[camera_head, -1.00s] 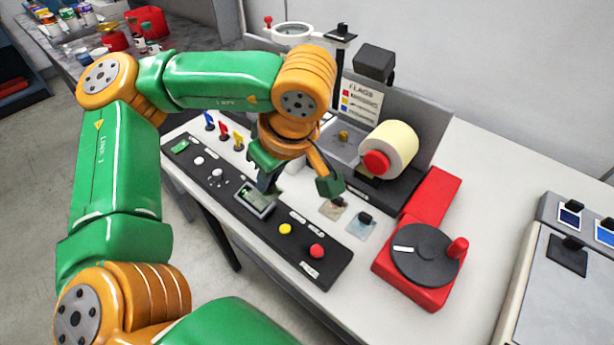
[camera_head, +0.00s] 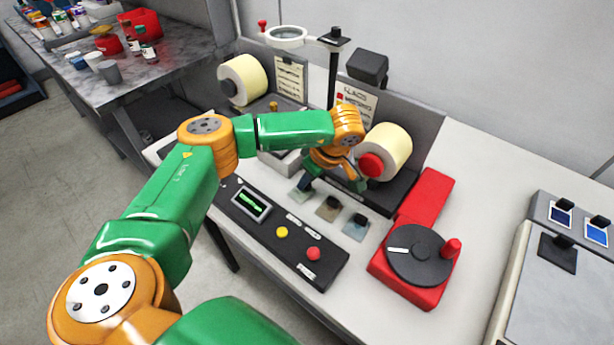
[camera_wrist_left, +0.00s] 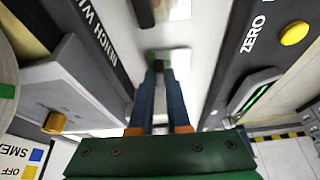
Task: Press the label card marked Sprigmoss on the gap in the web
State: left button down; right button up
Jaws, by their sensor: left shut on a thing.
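My left gripper (camera_head: 304,186) points down at the leftmost of three small label cards on the white table. It is shut on that greenish card (camera_head: 299,196), apparently by its knob. In the left wrist view, its fingers (camera_wrist_left: 163,68) are close together over the card (camera_wrist_left: 181,60). I cannot tell whether the card is off the table. A brownish card (camera_head: 327,211) and a bluish card (camera_head: 355,230), each with a dark knob, lie to its right. The names on the cards are too small to read. The web gap is hidden or cannot be made out. My right gripper is not in view.
The rewinder has a left roll (camera_head: 243,80) and a right roll (camera_head: 388,148) behind the arm. A black button panel (camera_head: 262,232) lies in front of the cards. A red crank unit (camera_head: 418,262) stands to the right. A magnifier (camera_head: 287,35) rises at the back.

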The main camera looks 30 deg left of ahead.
pick_arm(q)
jog(key=shift+f, duration=0.2)
jog(key=c, duration=0.9)
grip_release()
